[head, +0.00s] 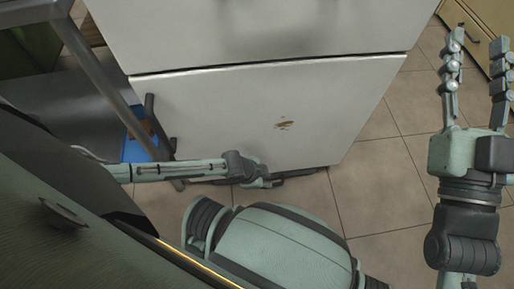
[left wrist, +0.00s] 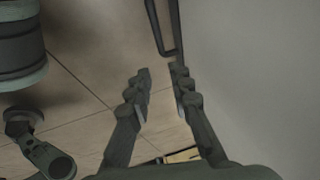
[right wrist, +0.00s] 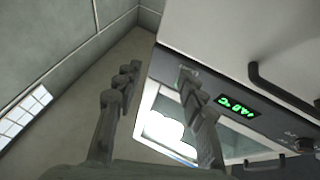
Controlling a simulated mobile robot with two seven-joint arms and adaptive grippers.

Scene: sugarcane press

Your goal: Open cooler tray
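The white cooler front shows in the head view with a lower panel (head: 220,105) below a dark seam, marked by a brown spot. A dark bar handle (left wrist: 163,35) shows in the left wrist view, beside a pale panel (left wrist: 265,75). My left gripper (left wrist: 160,80) is open and empty beside that panel, with the handle ahead of its fingers. In the head view my left gripper (head: 264,182) is mostly hidden and seen from above. My right gripper (head: 478,70) is open and empty, well right of the cooler; it also shows in the right wrist view (right wrist: 158,85).
A metal frame (head: 97,75) and a blue item (head: 137,148) stand left of the cooler. Tiled floor (head: 385,200) is clear to the right. A yellowish cabinet (head: 485,22) is at the top right. An oven-like appliance with a green display (right wrist: 238,106) shows in the right wrist view.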

